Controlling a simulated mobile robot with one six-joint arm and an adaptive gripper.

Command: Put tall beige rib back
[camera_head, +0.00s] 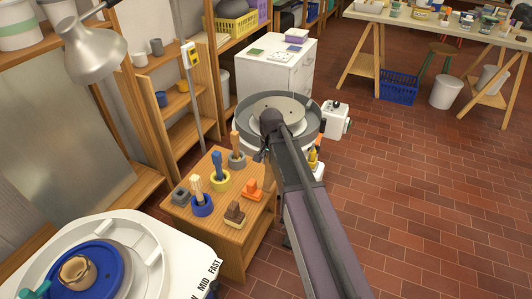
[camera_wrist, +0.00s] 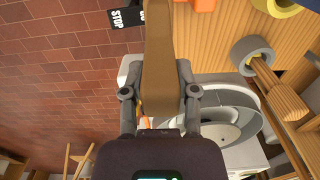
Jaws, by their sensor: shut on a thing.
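My gripper (camera_wrist: 157,88) is shut on a tall, flat, tan-brown piece (camera_wrist: 160,45), which runs up out of the top of the wrist view. It looks like the rib, though its shade is more brown than beige. In the head view my arm reaches in front of the grey wheel basin (camera_head: 310,138), and the held piece is not clearly visible there. The small wooden table (camera_head: 215,245) is left of my arm. On it stand a grey block (camera_head: 180,196), a brown block (camera_head: 235,213) and an orange block (camera_head: 252,190).
Tools stand in a blue ring holder (camera_head: 202,207), a yellow ring holder (camera_head: 220,182) and a grey ring holder (camera_head: 237,161), also in the wrist view (camera_wrist: 250,52). A white wheel (camera_head: 150,225) is at lower left. Brick floor (camera_head: 420,200) is open at right.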

